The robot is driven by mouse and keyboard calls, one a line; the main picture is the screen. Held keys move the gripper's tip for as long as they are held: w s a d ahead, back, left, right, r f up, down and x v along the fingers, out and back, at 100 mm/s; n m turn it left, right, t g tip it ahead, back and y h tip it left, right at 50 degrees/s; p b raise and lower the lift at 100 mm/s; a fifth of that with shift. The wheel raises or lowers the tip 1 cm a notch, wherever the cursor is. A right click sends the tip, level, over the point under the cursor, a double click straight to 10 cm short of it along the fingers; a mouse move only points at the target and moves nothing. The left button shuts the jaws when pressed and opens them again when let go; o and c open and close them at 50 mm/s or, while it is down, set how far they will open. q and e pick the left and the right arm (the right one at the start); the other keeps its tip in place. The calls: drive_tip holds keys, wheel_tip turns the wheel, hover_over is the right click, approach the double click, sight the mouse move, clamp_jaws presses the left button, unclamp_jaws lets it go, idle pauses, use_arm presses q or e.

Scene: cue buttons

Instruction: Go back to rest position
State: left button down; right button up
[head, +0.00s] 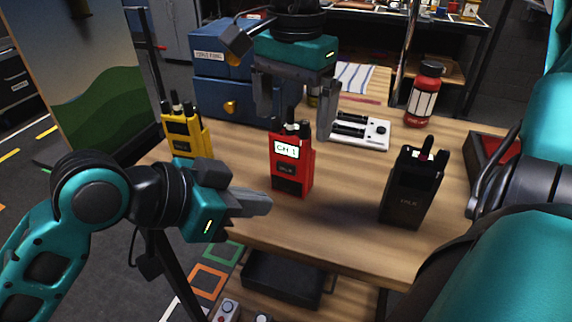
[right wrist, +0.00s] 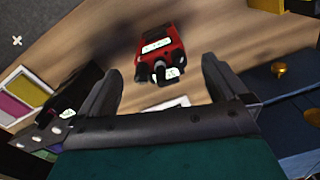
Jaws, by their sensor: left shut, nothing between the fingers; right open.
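A red radio (head: 291,165) with a lit "CH 1" screen stands upright on the wooden table (head: 345,225). My right gripper (head: 294,108) is open above and around the top of the red radio in the head view. In the right wrist view the red radio (right wrist: 162,52) shows between and beyond the open fingers (right wrist: 160,85), with no contact visible. My left gripper (head: 266,203) is shut and empty at the table's front left edge, left of and below the red radio. A yellow radio (head: 184,137) stands at the left, a black radio (head: 410,190) at the right.
Blue drawers (head: 222,95) stand at the back left of the table. A white charger-like tray (head: 362,131) and a red bottle (head: 425,92) stand at the back. A red-lined box (head: 485,150) is at the right edge. A lower shelf holds a black bin (head: 283,280).

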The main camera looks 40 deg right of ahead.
use_arm(q)
drive_tip(key=shift+r+p, duration=0.75)
drive_tip(key=shift+r, duration=0.15)
use_arm(e)
wheel_tip(320, 180, up, 9)
drive_tip(key=shift+s+r, duration=0.1)
drive_tip(key=shift+r, duration=0.1)
use_arm(q)
drive_tip(key=shift+r, duration=0.1)
use_arm(e)
drive_tip(key=shift+r, duration=0.1)
